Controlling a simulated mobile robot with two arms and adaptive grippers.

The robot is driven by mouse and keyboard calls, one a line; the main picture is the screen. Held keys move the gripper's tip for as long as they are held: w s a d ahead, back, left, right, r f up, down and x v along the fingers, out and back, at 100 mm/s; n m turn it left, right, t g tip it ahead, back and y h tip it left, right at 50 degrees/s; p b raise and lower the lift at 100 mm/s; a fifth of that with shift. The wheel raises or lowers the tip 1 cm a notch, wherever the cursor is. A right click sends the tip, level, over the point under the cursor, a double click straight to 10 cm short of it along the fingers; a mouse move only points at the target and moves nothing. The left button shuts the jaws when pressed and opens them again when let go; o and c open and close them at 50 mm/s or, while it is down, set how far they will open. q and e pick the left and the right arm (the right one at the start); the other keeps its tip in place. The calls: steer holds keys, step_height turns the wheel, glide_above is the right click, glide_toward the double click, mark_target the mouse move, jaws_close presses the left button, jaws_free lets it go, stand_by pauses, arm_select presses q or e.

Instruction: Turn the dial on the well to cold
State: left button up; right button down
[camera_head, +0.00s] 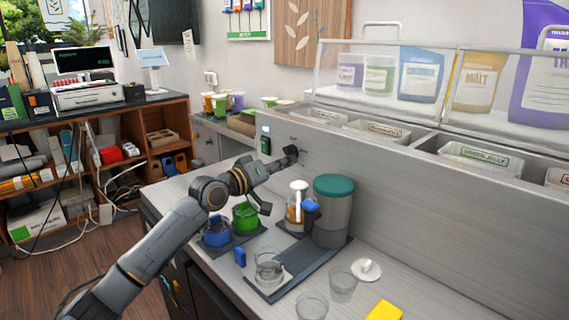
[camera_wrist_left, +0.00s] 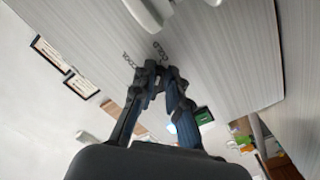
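The well is the long grey metal unit (camera_head: 400,185) along the wall, with ingredient tubs set in its top; its front panel (camera_wrist_left: 215,55) fills much of the left wrist view. Small lettering is on the panel just beyond my left fingertips; one word seems to read "COLD". My left gripper (camera_head: 287,155) reaches the panel's left part. In the left wrist view its fingertips (camera_wrist_left: 160,72) are close together, right by the lettering. The dial is not clearly visible; the fingers seem to cover it. I cannot tell whether they grip it. My right gripper is not in view.
A small dark device with a green face (camera_head: 265,140) is on the panel left of my gripper. Below stand a teal-lidded container (camera_head: 333,215), a green jar (camera_head: 245,216), a blue jar (camera_head: 216,232) and clear cups (camera_head: 343,283). A yellow block (camera_head: 384,311) lies at the front.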

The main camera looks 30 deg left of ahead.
arm_select(q)
steer(key=shift+o, duration=1.2)
steer(key=shift+s+a, duration=0.1)
steer(key=v, duration=1)
steer(key=shift+a, duration=0.15)
steer(key=shift+v, duration=0.8)
